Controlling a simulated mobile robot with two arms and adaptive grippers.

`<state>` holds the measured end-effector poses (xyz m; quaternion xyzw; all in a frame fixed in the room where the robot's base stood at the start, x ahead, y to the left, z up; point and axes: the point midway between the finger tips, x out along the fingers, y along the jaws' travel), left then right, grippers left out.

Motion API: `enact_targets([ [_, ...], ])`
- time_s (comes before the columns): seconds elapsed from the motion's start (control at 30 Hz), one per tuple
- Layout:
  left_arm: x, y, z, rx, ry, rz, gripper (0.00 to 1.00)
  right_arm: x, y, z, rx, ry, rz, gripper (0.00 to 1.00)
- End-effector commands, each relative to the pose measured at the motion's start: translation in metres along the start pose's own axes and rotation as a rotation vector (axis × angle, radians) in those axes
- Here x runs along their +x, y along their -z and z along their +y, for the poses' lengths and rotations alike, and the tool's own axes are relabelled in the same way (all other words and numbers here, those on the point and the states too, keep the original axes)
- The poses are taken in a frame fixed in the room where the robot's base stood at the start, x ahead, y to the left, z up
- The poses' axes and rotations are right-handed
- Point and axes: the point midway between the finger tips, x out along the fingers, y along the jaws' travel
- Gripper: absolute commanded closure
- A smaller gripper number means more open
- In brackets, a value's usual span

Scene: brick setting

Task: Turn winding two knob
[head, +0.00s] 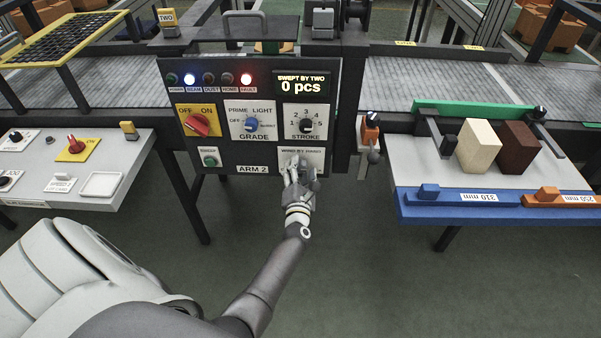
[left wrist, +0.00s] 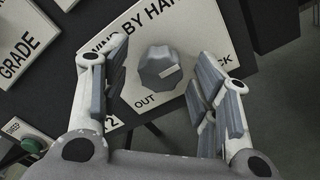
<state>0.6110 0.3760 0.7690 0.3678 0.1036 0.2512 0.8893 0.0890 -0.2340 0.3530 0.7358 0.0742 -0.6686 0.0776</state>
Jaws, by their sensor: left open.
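A grey faceted knob (left wrist: 160,68) with a pale pointer mark sits on a white plate (left wrist: 130,85) marked WIND BY HAND, with OUT at lower left and BACK, partly covered, at right. The pointer aims to the right and slightly up. My left gripper (left wrist: 157,72) is open, with one finger on each side of the knob and visible gaps to both. In the head view my left gripper (head: 299,174) is at the lower right of the ARM 2 panel (head: 212,162) and hides most of the knob there. My right gripper is not in view.
The panel also has a red OFF/ON switch (head: 197,124), a blue GRADE knob (head: 251,124), a black STROKE knob (head: 306,125) and a green button (head: 210,161). The display (head: 302,84) reads 0 pcs. A blue-edged table (head: 420,207) stands right; a control desk (head: 110,150) stands left.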

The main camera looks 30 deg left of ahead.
Motion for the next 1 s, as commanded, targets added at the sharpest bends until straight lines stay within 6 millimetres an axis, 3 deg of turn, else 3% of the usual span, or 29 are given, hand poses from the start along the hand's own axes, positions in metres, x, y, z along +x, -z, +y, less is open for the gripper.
enact_targets([
  [0.33,0.0039,0.0002,0.0000,0.001,0.001,0.001,0.45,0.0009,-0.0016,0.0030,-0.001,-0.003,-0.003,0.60],
  [0.67,0.0037,0.0001,-0.0001,0.001,0.001,0.000,0.88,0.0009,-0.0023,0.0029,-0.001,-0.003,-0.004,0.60],
  [1.0,0.0035,0.0000,-0.0003,0.046,0.002,0.001,0.90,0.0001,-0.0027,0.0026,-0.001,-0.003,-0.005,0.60],
])
